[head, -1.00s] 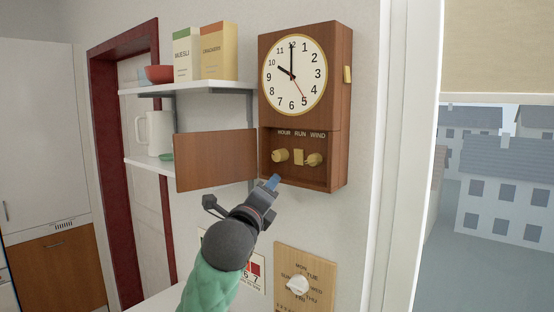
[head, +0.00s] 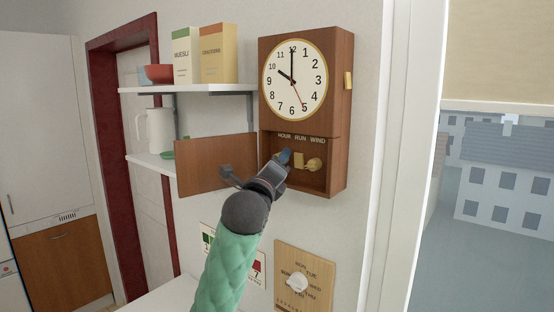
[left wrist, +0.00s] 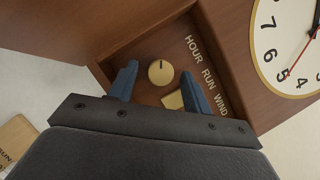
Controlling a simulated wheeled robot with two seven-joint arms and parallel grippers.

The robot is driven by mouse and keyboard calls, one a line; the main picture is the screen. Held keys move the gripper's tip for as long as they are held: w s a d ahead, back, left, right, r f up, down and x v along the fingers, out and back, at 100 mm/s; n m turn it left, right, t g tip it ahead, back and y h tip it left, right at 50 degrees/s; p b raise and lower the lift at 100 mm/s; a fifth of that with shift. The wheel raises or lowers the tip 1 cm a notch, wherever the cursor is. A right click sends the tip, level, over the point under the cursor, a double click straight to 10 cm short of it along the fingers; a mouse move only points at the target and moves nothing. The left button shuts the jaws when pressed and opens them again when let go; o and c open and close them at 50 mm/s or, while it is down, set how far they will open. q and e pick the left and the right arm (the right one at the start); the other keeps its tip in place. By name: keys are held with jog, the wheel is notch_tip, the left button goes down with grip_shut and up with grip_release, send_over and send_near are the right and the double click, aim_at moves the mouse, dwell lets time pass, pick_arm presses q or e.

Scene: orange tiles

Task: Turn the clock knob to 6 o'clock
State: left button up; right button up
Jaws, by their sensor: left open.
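The wooden wall clock (head: 343,120) has a white dial (head: 312,85); its short hand points at 10, its long hand at 12 and a red hand near 5. Below, an open recess is labelled HOUR, RUN, WIND. My left gripper (head: 284,158) is at the recess's left part and hides the HOUR knob in the head view. In the left wrist view, the round brass HOUR knob (left wrist: 161,72) stands between the open blue fingers (left wrist: 160,88), apart from both. The brass RUN piece (head: 299,160) and WIND knob (head: 314,164) are to its right.
The recess's wooden door (head: 213,165) hangs open to the left, close to my gripper. Shelves (head: 190,89) with boxes, a red bowl and a white jug are further left. A day-dial panel (head: 305,262) is below, and a window is at the right.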

pick_arm(q)
jog(key=c, duration=1)
jog(key=shift+o, duration=0.2)
jog(key=shift+d+n, duration=0.1)
jog(key=shift+n, duration=0.4)
jog(key=n+g, duration=0.3)
jog(key=n, duration=0.3)
jog(key=r+n+g, duration=0.1)
jog(key=n+g, duration=0.1)
jog(key=n, duration=0.4)
jog(key=n+g, duration=0.3)
jog(key=n, duration=0.2)
jog(key=shift+w+a+r+n+g, duration=0.2)
jog(key=shift+a+n+g, duration=0.1)
jog(key=shift+n, duration=0.1)
jog(key=shift+h, duration=0.3)
